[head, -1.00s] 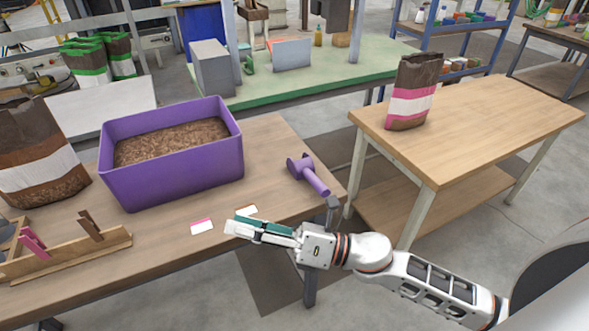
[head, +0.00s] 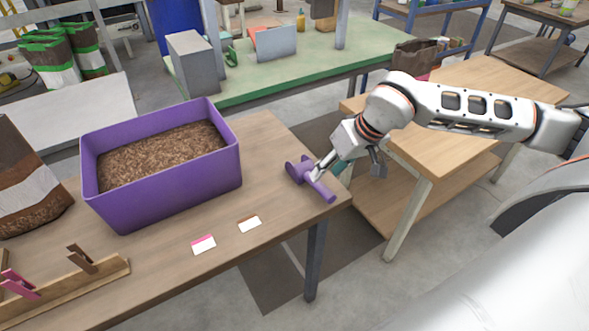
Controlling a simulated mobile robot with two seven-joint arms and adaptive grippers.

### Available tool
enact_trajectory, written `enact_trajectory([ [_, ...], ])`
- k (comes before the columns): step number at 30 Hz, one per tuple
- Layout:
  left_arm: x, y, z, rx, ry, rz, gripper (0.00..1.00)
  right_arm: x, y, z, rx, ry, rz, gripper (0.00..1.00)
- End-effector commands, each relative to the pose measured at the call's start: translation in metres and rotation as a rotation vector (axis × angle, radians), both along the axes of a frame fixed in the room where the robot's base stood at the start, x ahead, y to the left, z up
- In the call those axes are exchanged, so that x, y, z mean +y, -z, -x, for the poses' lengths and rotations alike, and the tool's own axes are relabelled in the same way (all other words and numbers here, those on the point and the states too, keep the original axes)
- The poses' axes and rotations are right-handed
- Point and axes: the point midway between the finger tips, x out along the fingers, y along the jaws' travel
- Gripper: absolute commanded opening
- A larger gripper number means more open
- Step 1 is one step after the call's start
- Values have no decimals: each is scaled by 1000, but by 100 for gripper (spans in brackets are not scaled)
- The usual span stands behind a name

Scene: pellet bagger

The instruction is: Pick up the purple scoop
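The purple scoop (head: 323,189) lies on the wooden table near its right edge, its bowl toward the purple bin and its handle toward the front right. My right gripper (head: 316,174) comes in from the right above the table edge and points down at the scoop. Its fingertips are at the scoop, near where the handle meets the bowl. The fingers are small and partly overlap the scoop, so I cannot tell whether they are closed on it. The scoop still appears to rest on the table. My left gripper is not in view.
A purple bin (head: 165,190) of brown pellets stands left of the scoop. Two small cards (head: 204,244) lie in front of it. A wooden rack with clips (head: 75,284) is at front left. Another wooden table (head: 487,84) stands at right, with a brown bag (head: 414,58) partly behind my arm.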

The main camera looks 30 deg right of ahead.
Motion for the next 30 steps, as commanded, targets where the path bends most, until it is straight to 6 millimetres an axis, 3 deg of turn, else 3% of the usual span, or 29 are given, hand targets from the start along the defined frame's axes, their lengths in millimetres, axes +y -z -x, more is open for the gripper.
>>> enact_trajectory([
  [11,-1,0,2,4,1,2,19,1,25,-12,-6,-5,15,39],
  [21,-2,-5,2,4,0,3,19,6,65,-29,-5,-4,14,39],
  [30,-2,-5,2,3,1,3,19,6,70,-32,-7,-4,15,39],
])
